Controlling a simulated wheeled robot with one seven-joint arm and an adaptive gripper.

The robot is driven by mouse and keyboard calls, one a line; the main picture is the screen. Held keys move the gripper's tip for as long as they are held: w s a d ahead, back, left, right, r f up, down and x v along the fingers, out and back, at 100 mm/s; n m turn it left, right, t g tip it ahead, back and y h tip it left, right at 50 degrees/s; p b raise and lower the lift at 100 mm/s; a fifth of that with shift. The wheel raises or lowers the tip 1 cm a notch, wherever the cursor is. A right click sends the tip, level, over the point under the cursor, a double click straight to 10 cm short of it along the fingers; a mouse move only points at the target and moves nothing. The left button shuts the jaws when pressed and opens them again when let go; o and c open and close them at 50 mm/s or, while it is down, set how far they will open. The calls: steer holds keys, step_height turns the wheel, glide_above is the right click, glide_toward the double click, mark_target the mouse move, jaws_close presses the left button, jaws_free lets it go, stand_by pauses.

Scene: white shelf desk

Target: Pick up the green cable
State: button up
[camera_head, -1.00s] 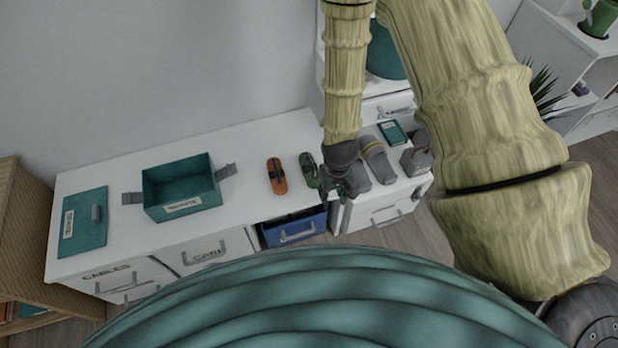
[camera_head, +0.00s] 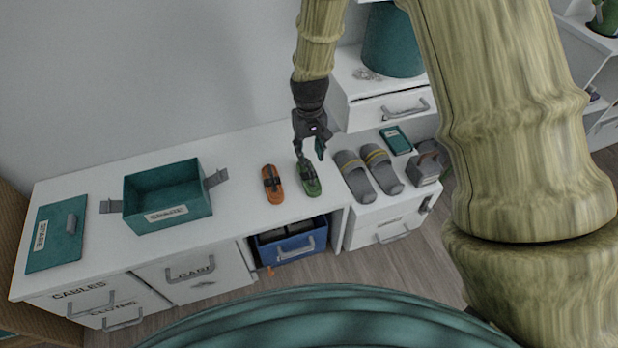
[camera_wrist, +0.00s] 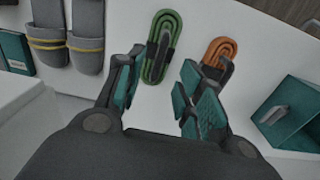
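The green cable (camera_head: 309,181) is a coiled bundle with a dark tie, lying flat on the white desk. In the wrist view the green cable (camera_wrist: 157,62) lies beyond the fingertips, ahead of the gap between them. My gripper (camera_head: 312,150) is above the desk at the far end of the cable in the head view. My gripper (camera_wrist: 158,85) has its two teal-padded fingers apart, with nothing between them. The right finger in the wrist view points towards the gap between the two coils.
An orange coiled cable (camera_head: 272,184) lies just left of the green one. A teal box (camera_head: 168,216) with grey handles and its lid (camera_head: 55,232) are farther left. Grey slippers (camera_head: 354,178) and a dark padlock-shaped object (camera_head: 428,165) are on the right. A blue bin (camera_head: 290,243) sits below.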

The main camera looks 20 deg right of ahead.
mark_target(309, 165)
steer(key=shift+w+f+b, duration=0.15)
steer(key=shift+f+b, duration=0.3)
steer(key=shift+f, duration=1.5)
steer(key=shift+w+f+b, duration=0.15)
steer(key=shift+f+b, duration=0.3)
steer(key=shift+f, duration=1.5)
steer(key=shift+c, duration=0.4)
jaws_close()
